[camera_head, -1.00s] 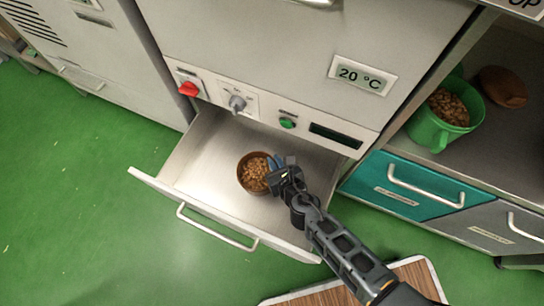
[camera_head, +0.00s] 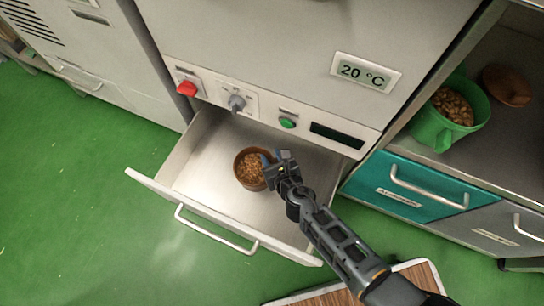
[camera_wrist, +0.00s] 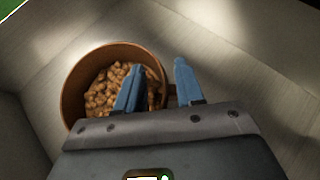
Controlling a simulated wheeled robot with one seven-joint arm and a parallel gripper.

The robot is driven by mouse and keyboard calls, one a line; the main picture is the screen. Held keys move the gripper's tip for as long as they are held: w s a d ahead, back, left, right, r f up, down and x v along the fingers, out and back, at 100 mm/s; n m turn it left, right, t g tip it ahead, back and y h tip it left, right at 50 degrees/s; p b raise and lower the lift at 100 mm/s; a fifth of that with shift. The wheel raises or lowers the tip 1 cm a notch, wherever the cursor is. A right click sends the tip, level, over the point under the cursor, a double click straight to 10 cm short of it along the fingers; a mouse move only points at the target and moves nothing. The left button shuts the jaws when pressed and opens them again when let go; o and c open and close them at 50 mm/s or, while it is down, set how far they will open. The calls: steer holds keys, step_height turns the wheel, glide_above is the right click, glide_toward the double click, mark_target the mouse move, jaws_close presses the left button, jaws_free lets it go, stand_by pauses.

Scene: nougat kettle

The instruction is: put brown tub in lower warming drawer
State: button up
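The brown tub (camera_head: 241,178), filled with light brown nuts or pieces, stands upright on the floor of the pulled-out lower warming drawer (camera_head: 197,172). My gripper (camera_head: 273,158) is at the tub's right side in the head view. In the wrist view, my gripper (camera_wrist: 162,75) has its blue fingers apart across the tub's right wall. One finger reaches over the inside of the brown tub (camera_wrist: 72,92), and the other is outside it. A gap shows between the fingers, and they do not look clamped on the wall. My gripper hides part of the tub's near side.
The drawer's front handle (camera_head: 217,229) faces the open green floor (camera_head: 70,215). A green pot of similar pieces (camera_head: 430,126) and a brown lid-like object (camera_head: 507,86) are on the right counter. A teal drawer (camera_head: 400,188) below is closed.

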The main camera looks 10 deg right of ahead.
steer(key=shift+s+r, duration=0.2)
steer(key=shift+r, duration=0.05)
steer(key=p+v, duration=0.5)
steer(key=v, duration=0.6)
steer(key=shift+s, duration=0.25)
steer(key=shift+d, duration=0.1)
